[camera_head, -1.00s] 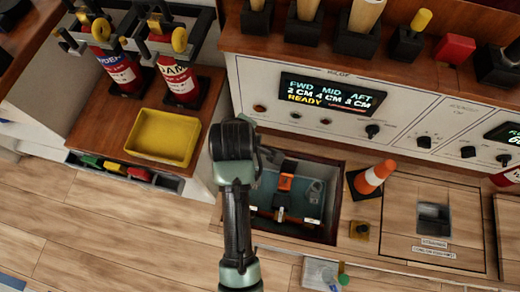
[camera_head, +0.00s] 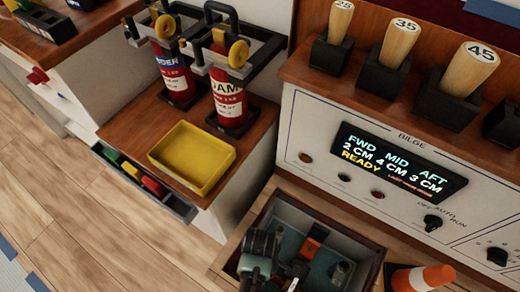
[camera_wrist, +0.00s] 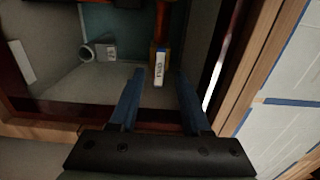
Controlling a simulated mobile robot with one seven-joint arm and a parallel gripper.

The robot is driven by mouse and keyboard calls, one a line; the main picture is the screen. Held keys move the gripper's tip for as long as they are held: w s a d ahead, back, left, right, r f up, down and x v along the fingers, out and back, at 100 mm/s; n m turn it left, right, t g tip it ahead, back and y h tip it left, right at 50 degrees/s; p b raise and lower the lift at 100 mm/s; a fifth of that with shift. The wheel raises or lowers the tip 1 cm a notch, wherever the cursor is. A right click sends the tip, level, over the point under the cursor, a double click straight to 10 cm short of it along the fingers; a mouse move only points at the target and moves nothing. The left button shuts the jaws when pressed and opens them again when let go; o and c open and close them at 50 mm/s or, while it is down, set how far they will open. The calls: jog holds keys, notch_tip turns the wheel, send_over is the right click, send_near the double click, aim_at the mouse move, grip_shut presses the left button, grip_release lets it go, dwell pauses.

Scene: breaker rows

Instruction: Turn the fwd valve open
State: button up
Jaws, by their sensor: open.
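In the wrist view my gripper (camera_wrist: 158,80) is open, its two blue fingers apart with nothing held between them. Just beyond the fingertips is an upright white label (camera_wrist: 159,68) on a brass-coloured part, below an orange-brown bar (camera_wrist: 164,25). The label is too small to read surely, so I cannot tell if this is the fwd valve. A grey pipe end (camera_wrist: 90,53) with a small tag lies to the left. In the head view my arm reaches into the open floor well (camera_head: 350,227), beside an orange part (camera_head: 313,240), and hides part of the well.
The well's wooden edge (camera_wrist: 262,75) runs close to the right of my gripper. An orange and white cone (camera_head: 422,278) stands right of the well. The bilge display (camera_head: 398,163) reads FWD 2 CM and READY. A yellow tray (camera_head: 192,157) sits on the left cabinet.

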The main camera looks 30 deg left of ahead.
jog(key=shift+f+b, duration=0.35)
jog(key=shift+f, duration=0.95)
grip_shut()
